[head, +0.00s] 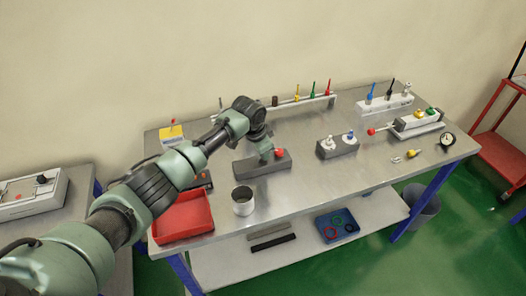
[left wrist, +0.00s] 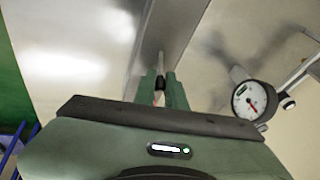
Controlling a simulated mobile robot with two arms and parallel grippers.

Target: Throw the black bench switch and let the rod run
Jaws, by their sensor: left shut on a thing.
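My left gripper (head: 266,157) is low at a long dark grey block (head: 258,168) on the bench. A red knob (head: 279,153) shows just right of its fingers. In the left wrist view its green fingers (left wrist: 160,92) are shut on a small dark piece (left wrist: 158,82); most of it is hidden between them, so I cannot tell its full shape. A black upright lever (head: 389,88) stands on the white box (head: 385,105) at the back right. I cannot tell if it is the named switch. My right gripper is not in view.
A metal cup (head: 242,208) and a red tray (head: 184,220) stand at front left. A twin-knob grey block (head: 337,150) and a rod unit (head: 415,131) are to the right. A dial gauge (left wrist: 249,100) shows in the left wrist view. The middle front is clear.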

